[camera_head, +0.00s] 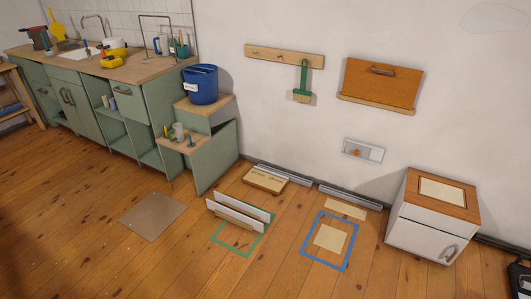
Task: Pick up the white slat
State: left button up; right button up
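Two long white slats lie close together on the wooden floor near the middle: a rear one (245,207) and a front one (234,215). They run parallel, slanting down to the right, and appear to stand on edge. A green tape outline (231,252) on the floor is partly hidden behind them. I cannot tell which of the two is the task's white slat. Neither of my grippers can be made out in the head view.
A blue tape outline (315,260) holds a pale sheet (330,238). A brown sheet (152,216) lies left of the slats. Green cabinets (115,132) stand at left, a white cabinet (418,238) at right. A dark object (521,281) is cut off at lower right. Front floor is clear.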

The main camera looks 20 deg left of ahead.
aim_at(211, 205)
jog(key=i+u, duration=0.2)
jog(key=i, duration=0.3)
jog(key=i+l+u, duration=0.15)
jog(key=i, duration=0.35)
jog(key=i+l+u, duration=0.2)
jog(key=i, duration=0.25)
jog(key=i+l+u, duration=0.2)
jog(key=i, duration=0.25)
jog(key=l, duration=0.1)
